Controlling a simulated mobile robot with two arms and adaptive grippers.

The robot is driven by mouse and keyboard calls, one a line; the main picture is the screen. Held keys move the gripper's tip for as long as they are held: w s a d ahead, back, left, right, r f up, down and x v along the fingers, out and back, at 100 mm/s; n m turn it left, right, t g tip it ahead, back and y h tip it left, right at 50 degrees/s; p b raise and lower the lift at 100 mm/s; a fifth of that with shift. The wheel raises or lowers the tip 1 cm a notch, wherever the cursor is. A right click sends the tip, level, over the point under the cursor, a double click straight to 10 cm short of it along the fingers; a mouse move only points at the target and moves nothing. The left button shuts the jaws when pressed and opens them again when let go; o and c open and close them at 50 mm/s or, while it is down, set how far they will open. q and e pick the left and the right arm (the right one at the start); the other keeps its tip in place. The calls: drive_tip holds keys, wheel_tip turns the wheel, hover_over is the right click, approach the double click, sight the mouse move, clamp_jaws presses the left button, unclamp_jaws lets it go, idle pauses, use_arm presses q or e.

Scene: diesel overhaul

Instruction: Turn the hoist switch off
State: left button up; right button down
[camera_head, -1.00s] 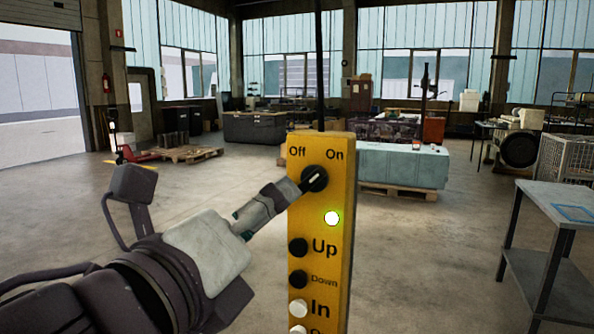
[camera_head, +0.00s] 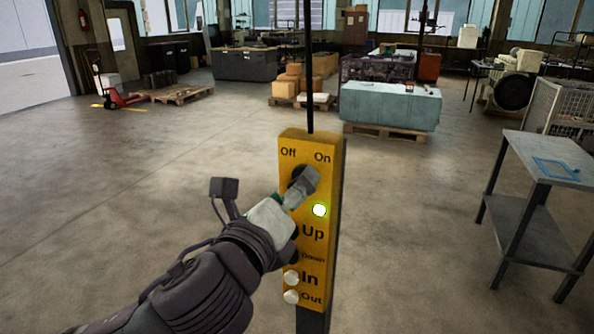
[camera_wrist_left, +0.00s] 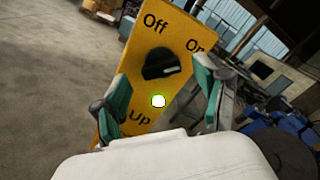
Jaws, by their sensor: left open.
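The yellow hoist control box (camera_head: 328,262) hangs upright in the middle of the head view. Its black rotary switch (camera_wrist_left: 161,64) sits between the "Off" and "On" labels, and its white mark points right, toward the "On" side. My right gripper is out of view.
Below the switch are the Up, Down, In and Out buttons; my left arm partly covers Up and Down. A grey metal table (camera_head: 560,165) stands at right. A pale block (camera_head: 390,105) on a pallet is behind.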

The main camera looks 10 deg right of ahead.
use_arm(q)
drive_tip(key=shift+x, duration=1.3)
drive_tip(key=c, duration=1.2)
